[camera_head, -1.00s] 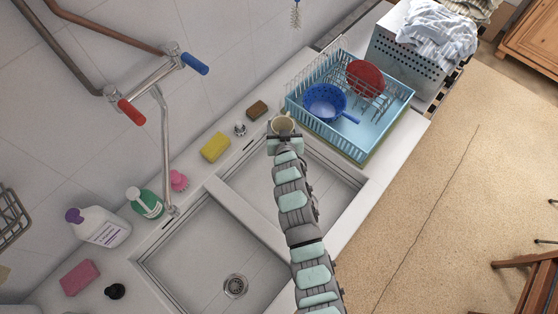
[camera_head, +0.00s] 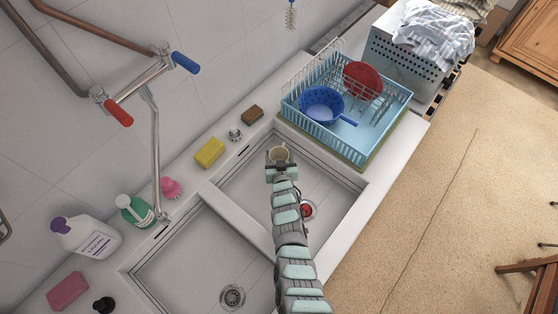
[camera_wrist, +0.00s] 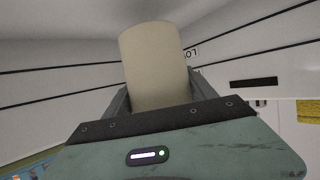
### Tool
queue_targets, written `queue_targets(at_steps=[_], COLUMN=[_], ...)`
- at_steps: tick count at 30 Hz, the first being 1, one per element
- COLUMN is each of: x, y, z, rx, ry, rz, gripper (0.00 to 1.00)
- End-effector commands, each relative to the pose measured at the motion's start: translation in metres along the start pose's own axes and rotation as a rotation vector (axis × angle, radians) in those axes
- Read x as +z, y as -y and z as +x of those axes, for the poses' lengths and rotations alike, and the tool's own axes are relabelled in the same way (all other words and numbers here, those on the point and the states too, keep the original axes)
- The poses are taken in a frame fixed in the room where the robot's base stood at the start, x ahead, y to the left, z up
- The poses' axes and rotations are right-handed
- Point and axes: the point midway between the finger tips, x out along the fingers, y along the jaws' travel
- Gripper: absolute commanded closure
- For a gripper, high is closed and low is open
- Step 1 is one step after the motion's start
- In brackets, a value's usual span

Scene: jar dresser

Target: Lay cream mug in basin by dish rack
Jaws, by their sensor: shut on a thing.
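The cream mug (camera_head: 279,153) is at the end of my arm, over the far basin (camera_head: 245,185), the one beside the blue dish rack (camera_head: 345,140). My gripper (camera_head: 280,166) is shut on the mug. In the wrist view the mug (camera_wrist: 155,62) stands up between the fingers of my gripper (camera_wrist: 158,98), with basin walls around it. The head view does not clearly show whether the mug touches the basin floor. My arm hides part of the basin, where a red round thing (camera_head: 307,210) shows near the drain.
The near basin (camera_head: 195,255) is empty, with a bare drain. A yellow sponge (camera_head: 209,153), a brown sponge (camera_head: 252,114), a pink brush (camera_head: 171,188) and bottles (camera_head: 136,211) line the back ledge. The rack holds a blue colander (camera_head: 321,104) and a red plate (camera_head: 362,80).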

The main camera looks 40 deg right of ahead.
Motion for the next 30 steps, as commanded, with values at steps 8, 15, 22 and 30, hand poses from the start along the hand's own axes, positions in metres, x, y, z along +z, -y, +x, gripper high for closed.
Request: queue_targets(at_steps=[8, 15, 22, 30], x=[0.028, 0.026, 0.029, 0.030], y=[0.000, 0.000, 0.000, 0.000], z=[0.012, 0.012, 0.013, 0.013], rx=[0.000, 0.000, 0.000, 0.001], ry=[-0.002, -0.003, -0.002, -0.001], rz=[0.002, 0.000, 0.000, 0.000], gripper=[0.89, 0.89, 0.28, 0.13])
